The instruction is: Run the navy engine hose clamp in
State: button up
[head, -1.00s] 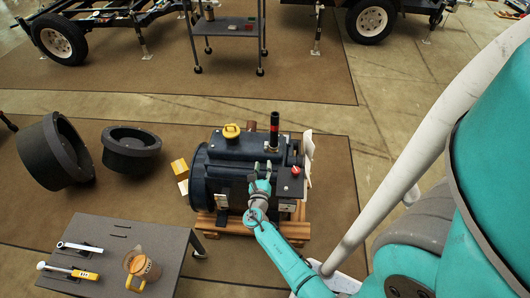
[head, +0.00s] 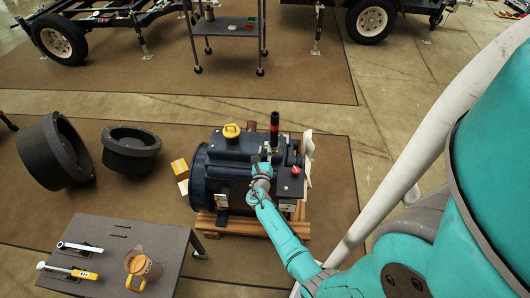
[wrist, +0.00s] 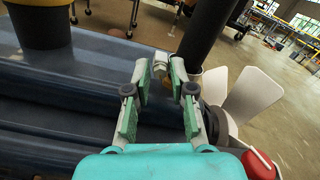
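The navy engine (head: 222,170) sits on a wooden pallet in the head view. A black hose with a red band (head: 274,128) stands upright at its far right. In the wrist view the dark hose (wrist: 205,32) rises just beyond my fingers. A small pale metal piece (wrist: 160,63), perhaps the clamp's screw end, shows between my fingertips near the hose base; the clamp band cannot be made out. My gripper (wrist: 159,72) is open, with a finger on each side of this piece. Contact cannot be told. In the head view my gripper (head: 260,163) is over the engine, just below the hose.
A white fan (wrist: 250,95) and a red cap (wrist: 258,164) are close on the right. A yellow cap (head: 232,131) tops the engine. A grey table (head: 165,240) with tools and a jug stands lower left. Black round housings (head: 131,147) lie on the mat.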

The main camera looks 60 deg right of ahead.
grip_shut()
jog(key=shift+m, duration=0.3)
jog(key=m, duration=0.8)
jog(key=shift+s+m, duration=0.15)
jog(key=shift+m, duration=0.25)
jog(key=m, duration=0.4)
jog(key=shift+f+m, duration=0.1)
jog(key=shift+m, duration=0.2)
jog(key=m, duration=0.4)
jog(key=shift+s+f+m, duration=0.1)
jog(key=shift+m, duration=0.3)
